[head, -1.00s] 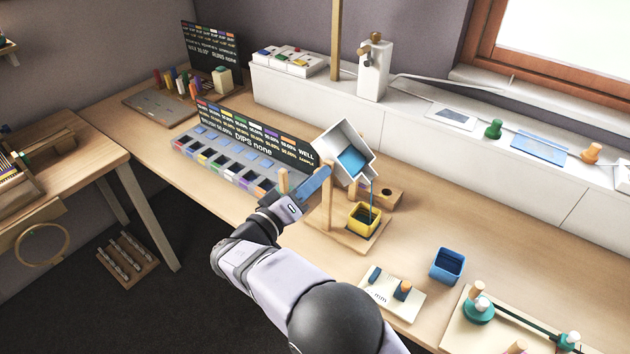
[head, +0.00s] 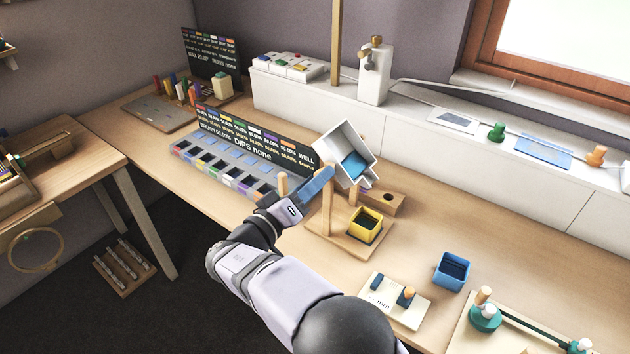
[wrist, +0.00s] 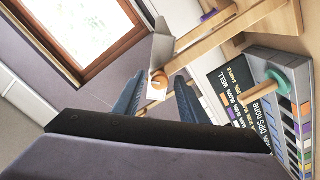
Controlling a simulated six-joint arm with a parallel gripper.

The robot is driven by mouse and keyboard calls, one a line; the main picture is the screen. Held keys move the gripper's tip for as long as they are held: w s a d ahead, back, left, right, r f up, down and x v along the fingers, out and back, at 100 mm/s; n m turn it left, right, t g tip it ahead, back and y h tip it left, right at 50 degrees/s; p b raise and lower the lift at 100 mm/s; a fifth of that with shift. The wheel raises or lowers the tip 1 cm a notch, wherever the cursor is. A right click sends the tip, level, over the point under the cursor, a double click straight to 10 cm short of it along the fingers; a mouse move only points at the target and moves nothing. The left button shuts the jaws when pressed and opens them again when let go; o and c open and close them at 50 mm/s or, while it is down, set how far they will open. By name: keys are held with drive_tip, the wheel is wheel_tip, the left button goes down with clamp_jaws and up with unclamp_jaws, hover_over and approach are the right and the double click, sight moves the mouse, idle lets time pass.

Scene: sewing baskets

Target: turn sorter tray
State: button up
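A white box-shaped tray (head: 340,140) sits tipped on a wooden stand (head: 327,215), with blue contents (head: 355,165) gathered toward its low corner. A yellow cup (head: 365,225) with a dark inside stands on the stand's base below that corner. My gripper (head: 328,178) is at the tray's left side. In the wrist view, its two blue fingers (wrist: 160,92) are apart on either side of a round orange-wooden knob (wrist: 158,78) near a grey-white plate. I cannot tell whether they press on the knob.
A blue cup (head: 451,271) and a pale board (head: 394,300) with small blocks are at the front right. A compartmented colour rack (head: 225,170) with a dark sign is left of the stand. A small wooden block (head: 383,198) is behind the yellow cup.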

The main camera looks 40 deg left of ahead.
drive_tip(key=s+b, duration=0.1)
drive_tip(key=s, duration=0.6)
drive_tip(key=shift+s+b, duration=0.15)
drive_tip(key=shift+b, duration=0.25)
